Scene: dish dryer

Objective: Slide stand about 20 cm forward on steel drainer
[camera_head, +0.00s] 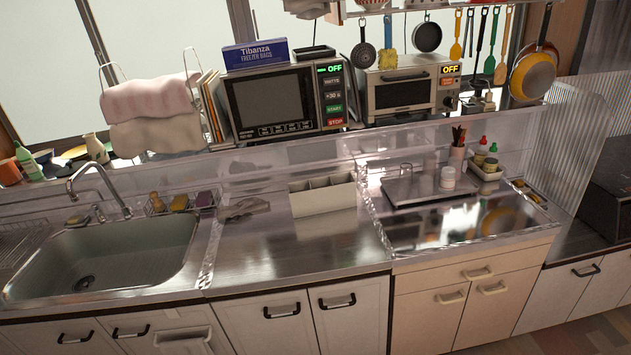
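A cream, open-topped box with compartments (325,203), which looks like the stand, stands upright toward the back of the middle counter section. That section is a shiny steel surface (285,250), which looks like the steel drainer; it lies between the sink and the right-hand counter section. The stand's long front wall faces me, and it mirrors faintly in the steel in front of it. Its inside shows only in part, and I cannot see anything in it. My gripper is not in view, and nothing touches the stand from the front.
The steel in front of the stand is bare to the counter's front edge. The sink (105,258) is at left. A flat tray (405,190) with a white container (448,177) sits at right, past a raised seam.

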